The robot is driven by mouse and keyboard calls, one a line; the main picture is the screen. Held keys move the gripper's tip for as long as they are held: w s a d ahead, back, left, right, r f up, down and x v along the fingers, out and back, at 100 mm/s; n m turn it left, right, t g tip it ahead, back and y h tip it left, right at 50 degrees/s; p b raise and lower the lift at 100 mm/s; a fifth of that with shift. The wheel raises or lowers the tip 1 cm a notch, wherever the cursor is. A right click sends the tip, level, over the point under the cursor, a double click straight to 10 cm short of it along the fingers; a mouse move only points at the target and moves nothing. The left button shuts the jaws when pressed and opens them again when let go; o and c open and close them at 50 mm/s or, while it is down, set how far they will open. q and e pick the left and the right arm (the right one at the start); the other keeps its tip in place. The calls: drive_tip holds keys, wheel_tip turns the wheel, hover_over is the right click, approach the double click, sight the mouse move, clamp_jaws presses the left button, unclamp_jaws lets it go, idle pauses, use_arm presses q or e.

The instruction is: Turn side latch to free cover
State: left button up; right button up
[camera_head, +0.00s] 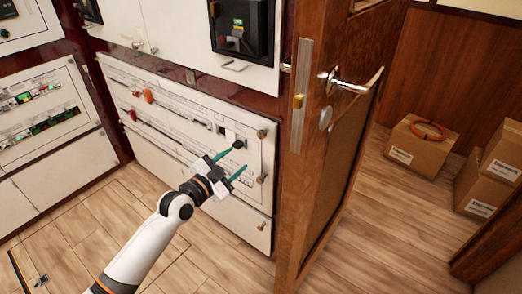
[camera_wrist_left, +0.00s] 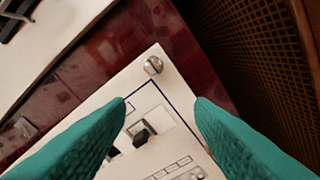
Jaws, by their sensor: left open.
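The white cover panel (camera_head: 185,115) with breaker rows is on the low cabinet front and looks closed. Round metal side latches sit along its right edge: an upper one (camera_head: 262,134), a middle one (camera_head: 261,180) and one on the panel below (camera_head: 261,226). My left gripper (camera_head: 241,157) is open and empty in front of the panel's right part, between the upper and middle latches in the picture. In the left wrist view, a slotted silver latch (camera_wrist_left: 153,65) at a panel corner lies beyond the teal fingertips (camera_wrist_left: 161,101), apart from them. My right gripper is out of view.
An open wooden door (camera_head: 335,140) with a metal handle (camera_head: 352,86) stands close to the panel's right. Cardboard boxes (camera_head: 420,150) are on the floor behind it. Another breaker panel (camera_head: 40,110) is at the left.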

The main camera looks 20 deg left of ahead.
sight(260, 135)
use_arm(q)
drive_tip(key=shift+m+h, duration=0.3)
drive_tip(key=shift+h, duration=0.1)
drive_tip(key=r+x, duration=0.1)
drive_tip(key=x, duration=0.6)
drive_tip(key=r+b+x, duration=0.1)
drive_tip(key=x, duration=0.2)
drive_tip(key=shift+w+d+r, duration=0.15)
drive_tip(key=shift+d+r, duration=0.1)
drive_tip(key=shift+d, duration=0.05)
drive_tip(key=shift+w+d, duration=0.3)
drive_tip(key=shift+w, duration=0.3)
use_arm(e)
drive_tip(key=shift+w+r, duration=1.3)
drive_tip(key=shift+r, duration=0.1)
use_arm(q)
drive_tip(key=shift+c, duration=0.6)
drive_tip(key=c, duration=0.9)
drive_tip(key=shift+o, duration=0.2)
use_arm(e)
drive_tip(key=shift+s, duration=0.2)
